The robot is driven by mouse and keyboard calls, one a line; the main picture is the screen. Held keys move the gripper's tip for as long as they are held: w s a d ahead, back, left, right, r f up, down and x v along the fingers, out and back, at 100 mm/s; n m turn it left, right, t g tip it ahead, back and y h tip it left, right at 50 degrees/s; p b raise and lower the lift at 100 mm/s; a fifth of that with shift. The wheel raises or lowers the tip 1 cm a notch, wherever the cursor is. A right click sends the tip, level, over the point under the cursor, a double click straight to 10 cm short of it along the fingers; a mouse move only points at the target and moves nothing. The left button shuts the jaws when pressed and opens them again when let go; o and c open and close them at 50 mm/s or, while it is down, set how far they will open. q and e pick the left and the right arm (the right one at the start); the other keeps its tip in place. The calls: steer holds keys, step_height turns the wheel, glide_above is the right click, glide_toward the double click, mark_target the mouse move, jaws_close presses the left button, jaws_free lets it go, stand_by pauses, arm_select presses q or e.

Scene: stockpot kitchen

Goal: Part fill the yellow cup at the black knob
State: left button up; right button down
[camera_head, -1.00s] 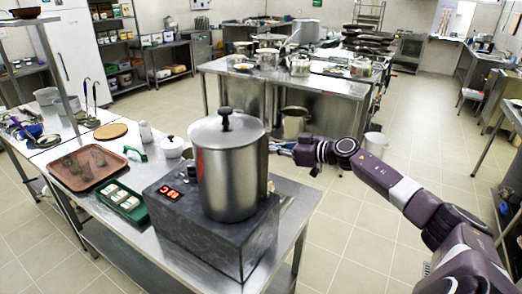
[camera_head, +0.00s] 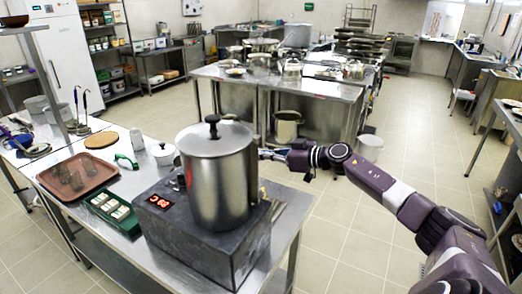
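A large steel stockpot (camera_head: 219,180) stands upright on a dark grey block with a red display (camera_head: 159,201). A black knob (camera_head: 212,119) sits on its lid. No other black knob can be made out, and the pot's far side is hidden. I see no yellow cup. My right arm comes in from the right, and its gripper (camera_head: 270,154) is just right of the pot in the picture. The gripper is small and partly lost against the background, so its finger opening and any held thing are unclear. My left gripper is out of view.
A reddish-brown tray (camera_head: 99,178) with clear glasses, a green tray (camera_head: 94,206) with white items, a white lidded pot (camera_head: 163,152) and a round wooden board (camera_head: 101,140) are on the steel table. Open floor lies to the right of the table.

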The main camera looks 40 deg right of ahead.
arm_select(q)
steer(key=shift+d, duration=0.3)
arm_select(e)
steer(key=shift+s+a+f, duration=0.1)
steer(key=shift+a+f, duration=0.1)
steer(key=shift+f, duration=0.25)
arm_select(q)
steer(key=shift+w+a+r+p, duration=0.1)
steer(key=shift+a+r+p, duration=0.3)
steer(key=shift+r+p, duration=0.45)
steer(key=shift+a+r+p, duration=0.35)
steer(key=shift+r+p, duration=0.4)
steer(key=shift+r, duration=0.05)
arm_select(e)
steer(key=s+d+r, duration=0.4)
steer(key=s+r, duration=0.3)
steer(key=s, duration=0.1)
steer(key=shift+s+r, duration=0.15)
steer(key=shift+s, duration=0.25)
